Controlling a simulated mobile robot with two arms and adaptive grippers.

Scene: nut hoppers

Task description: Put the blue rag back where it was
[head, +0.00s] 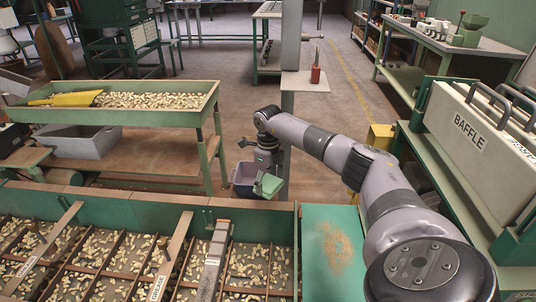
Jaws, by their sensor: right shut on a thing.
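My right arm reaches in from the lower right. Its gripper (268,163) points down beside the post, beyond the hopper's back wall. It is shut on a small pale green, flat piece (268,185), which hangs tilted just below the fingers. I cannot tell whether this piece is the rag; it looks green rather than blue. A blue-grey bin (241,190) stands just behind and left of the piece, low by the post. No plainly blue rag shows elsewhere. My left gripper is out of view.
A hopper (150,214) with nuts and dividers fills the lower left. A green tray (170,118) of nuts with a yellow scoop (68,99) stands behind it. A post (290,60) carries a small shelf (304,82). A BAFFLE box (462,128) stands right.

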